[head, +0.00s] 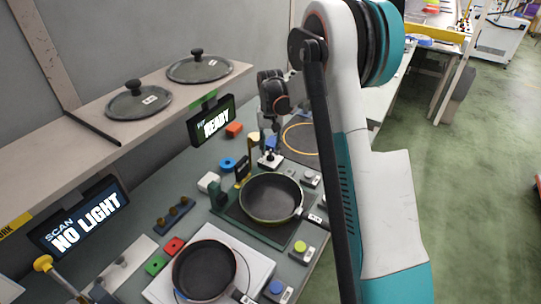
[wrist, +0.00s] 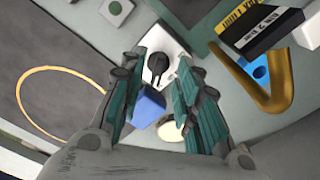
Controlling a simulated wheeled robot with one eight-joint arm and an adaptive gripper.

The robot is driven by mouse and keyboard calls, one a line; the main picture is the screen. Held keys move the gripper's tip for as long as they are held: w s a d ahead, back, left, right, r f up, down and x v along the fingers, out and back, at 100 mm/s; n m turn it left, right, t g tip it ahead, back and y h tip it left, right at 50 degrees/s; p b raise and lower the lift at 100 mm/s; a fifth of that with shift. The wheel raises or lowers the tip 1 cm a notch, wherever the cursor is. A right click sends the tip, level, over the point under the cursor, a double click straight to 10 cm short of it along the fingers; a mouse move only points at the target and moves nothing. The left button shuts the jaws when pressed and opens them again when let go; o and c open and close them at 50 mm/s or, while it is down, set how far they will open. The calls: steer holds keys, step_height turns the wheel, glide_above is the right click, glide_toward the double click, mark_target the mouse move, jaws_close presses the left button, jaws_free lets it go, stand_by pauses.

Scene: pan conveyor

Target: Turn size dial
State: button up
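The dial I take for the size dial is a black knob on a white square base (wrist: 158,72); it also shows in the head view (head: 270,160) beyond the far pan. In the wrist view the knob lies between the tips of the two teal fingers of my gripper (wrist: 161,58). The fingers are apart, so the gripper is open. I cannot tell whether a finger touches the knob. In the head view my arm hides part of the gripper.
A blue block (wrist: 148,106) and a cream disc show between the fingers. A yellow hook (wrist: 282,92) and a black-and-yellow label block (wrist: 256,24) stand to the right. A yellow ring (wrist: 62,102) lies on a dark mat to the left. A pan (head: 271,198) sits nearby.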

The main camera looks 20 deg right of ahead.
mark_target(271, 154)
steer(key=shift+f+b, duration=0.35)
steer(key=shift+f, duration=1.25)
jaws_close()
steer(key=shift+n, duration=0.3)
steer(key=n, duration=0.5)
steer(key=shift+d+n+p, duration=0.25)
steer(key=shift+n+p, duration=0.05)
steer(key=n, duration=0.5)
steer(key=shift+d, duration=0.2)
steer(key=shift+n, duration=0.4)
